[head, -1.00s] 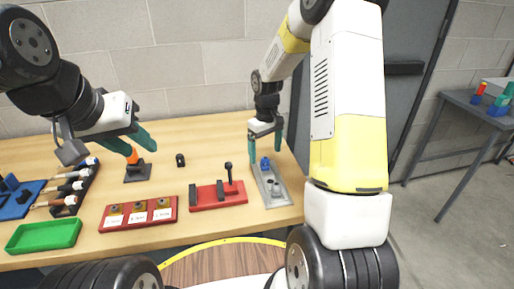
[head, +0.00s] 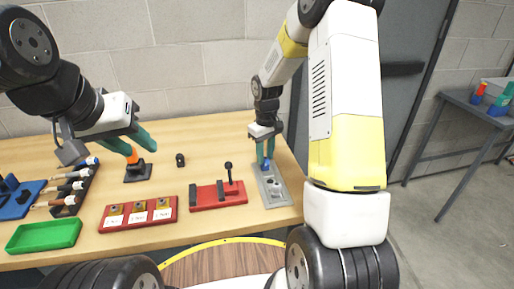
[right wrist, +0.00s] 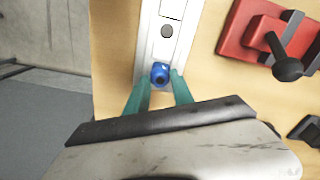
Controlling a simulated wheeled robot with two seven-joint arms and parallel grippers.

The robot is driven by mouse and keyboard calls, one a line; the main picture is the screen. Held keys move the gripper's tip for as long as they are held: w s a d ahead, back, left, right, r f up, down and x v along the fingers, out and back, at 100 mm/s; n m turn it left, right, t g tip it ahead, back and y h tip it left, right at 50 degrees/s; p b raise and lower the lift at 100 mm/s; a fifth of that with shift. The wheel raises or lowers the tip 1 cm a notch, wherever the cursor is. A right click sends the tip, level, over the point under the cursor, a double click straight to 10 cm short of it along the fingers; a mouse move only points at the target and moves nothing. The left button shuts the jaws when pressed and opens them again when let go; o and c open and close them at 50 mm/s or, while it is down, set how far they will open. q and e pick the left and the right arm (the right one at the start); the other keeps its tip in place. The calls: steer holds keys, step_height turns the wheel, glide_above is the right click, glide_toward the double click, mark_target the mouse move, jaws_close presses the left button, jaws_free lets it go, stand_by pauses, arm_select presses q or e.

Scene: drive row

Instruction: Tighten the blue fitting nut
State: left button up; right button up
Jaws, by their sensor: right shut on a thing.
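The blue fitting nut (head: 266,164) is on the far part of a grey plate (head: 279,197) at the right of the table. My right gripper (head: 265,158) points down at it. In the right wrist view the teal fingers (right wrist: 159,86) are closed in on either side of the blue nut (right wrist: 160,72), shut on it. The nut's lower part is hidden. My left gripper (head: 142,152) is open, with its fingers apart, in the air near an orange-topped piece on a dark base (head: 138,172).
A red block with a black lever (head: 232,196) stands left of the plate. A red tray with labelled pieces (head: 138,214), a green tray (head: 45,236) and a tool rack (head: 76,188) are further left. A small black piece (head: 180,160) lies behind.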

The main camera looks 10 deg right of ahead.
mark_target(265, 158)
steer(key=m, duration=0.4)
steer(key=shift+m, duration=0.4)
steer(key=m, duration=1.4)
steer(key=shift+m, duration=0.4)
steer(key=o, duration=1.8)
steer(key=shift+r, duration=0.15)
steer(key=shift+r, duration=3.4)
